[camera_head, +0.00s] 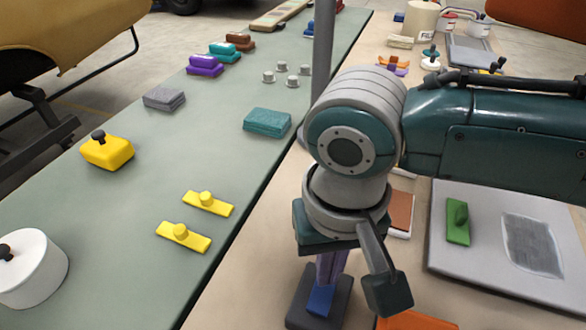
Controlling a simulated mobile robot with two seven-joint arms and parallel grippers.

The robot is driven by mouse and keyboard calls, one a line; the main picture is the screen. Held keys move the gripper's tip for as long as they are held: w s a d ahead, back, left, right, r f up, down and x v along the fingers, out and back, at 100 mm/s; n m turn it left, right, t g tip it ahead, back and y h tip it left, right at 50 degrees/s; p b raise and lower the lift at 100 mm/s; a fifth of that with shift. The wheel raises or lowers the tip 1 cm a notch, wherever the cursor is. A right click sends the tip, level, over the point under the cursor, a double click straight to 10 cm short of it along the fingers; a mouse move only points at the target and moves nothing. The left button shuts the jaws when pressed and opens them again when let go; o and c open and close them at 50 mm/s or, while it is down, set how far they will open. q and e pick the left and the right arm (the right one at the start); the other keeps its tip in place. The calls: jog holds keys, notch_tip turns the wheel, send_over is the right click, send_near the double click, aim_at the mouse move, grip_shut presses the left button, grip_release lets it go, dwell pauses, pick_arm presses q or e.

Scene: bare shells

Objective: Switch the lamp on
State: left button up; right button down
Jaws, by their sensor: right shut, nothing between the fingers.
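My right arm comes in from the right, and its gripper (322,290) points down over the near right table, shut and empty. The fingers are partly hidden behind the wrist and a dark bracket. Below the wrist is a dark slab (297,311) with a blue part at the fingertips; I cannot tell whether they touch. A grey upright pole (323,45) rises behind my arm, its lower part hidden. I see no lamp shade or glowing bulb, and cannot tell whether the pole or slab belongs to the lamp. My left gripper is out of view.
The green table (120,220) on the left holds a white pot (30,270), yellow pieces (107,153) and a teal block (267,123). An orange piece (418,321) lies close to the slab.

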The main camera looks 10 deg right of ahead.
jog(key=shift+f+b, duration=0.5)
jog(key=shift+f, duration=0.35)
dwell(0.3)
notch_tip(320, 180, up, 7)
jog(key=p, duration=0.8)
jog(key=shift+r, duration=0.1)
